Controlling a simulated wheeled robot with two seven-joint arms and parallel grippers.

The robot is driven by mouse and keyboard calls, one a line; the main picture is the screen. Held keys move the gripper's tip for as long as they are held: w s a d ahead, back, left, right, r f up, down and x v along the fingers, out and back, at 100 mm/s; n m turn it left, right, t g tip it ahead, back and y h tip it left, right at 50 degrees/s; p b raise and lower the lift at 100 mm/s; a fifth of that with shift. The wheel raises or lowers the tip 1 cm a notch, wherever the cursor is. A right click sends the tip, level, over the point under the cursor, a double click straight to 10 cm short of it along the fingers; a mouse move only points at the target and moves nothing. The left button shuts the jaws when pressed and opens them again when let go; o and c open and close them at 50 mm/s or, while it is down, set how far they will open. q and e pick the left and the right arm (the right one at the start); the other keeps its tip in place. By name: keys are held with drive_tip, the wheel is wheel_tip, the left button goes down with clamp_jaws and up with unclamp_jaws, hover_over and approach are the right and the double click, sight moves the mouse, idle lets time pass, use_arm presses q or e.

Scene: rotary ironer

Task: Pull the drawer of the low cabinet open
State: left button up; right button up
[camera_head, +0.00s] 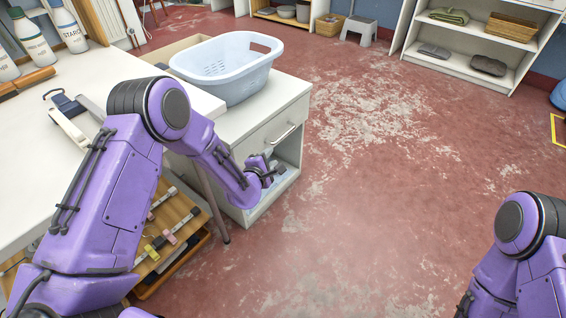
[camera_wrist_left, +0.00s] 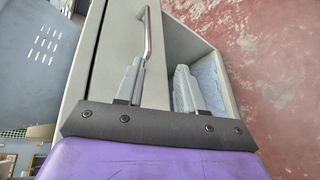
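The low cabinet (camera_head: 232,126) is pale grey-white and stands beside the white table. Its drawer (camera_head: 262,143) looks shut, with a metal bar handle (camera_head: 285,133) across the front. In the left wrist view the handle (camera_wrist_left: 149,38) runs up from near the tip of one finger. My left gripper (camera_head: 266,170) is in front of the cabinet, just below the handle. In the wrist view its two grey fingers (camera_wrist_left: 159,88) are apart with nothing held between them; I cannot tell whether they touch the handle. My right arm shows at lower right, its gripper out of view.
A pale blue laundry basket (camera_head: 228,68) sits on the cabinet. An open compartment with pale blue contents (camera_wrist_left: 208,85) lies below the drawer. A wooden rack (camera_head: 172,232) with clips stands near my left arm. The red floor (camera_head: 380,140) in front is clear.

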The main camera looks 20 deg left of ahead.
sight(284, 136)
use_arm(q)
drive_tip(key=shift+n+t, duration=0.6)
drive_tip(key=shift+n, duration=0.2)
drive_tip(key=b+x, duration=0.1)
drive_tip(key=x, duration=0.3)
drive_tip(key=r+b+x, duration=0.1)
drive_tip(key=b+x, duration=0.1)
drive_tip(key=x, duration=0.2)
drive_tip(key=b+x, duration=0.1)
drive_tip(key=x, duration=0.4)
drive_tip(key=shift+w+d+r, duration=0.1)
drive_tip(key=shift+w+r, duration=0.05)
drive_tip(key=shift+w, duration=0.1)
clamp_jaws()
use_arm(e)
wheel_tip(284, 136, down, 6)
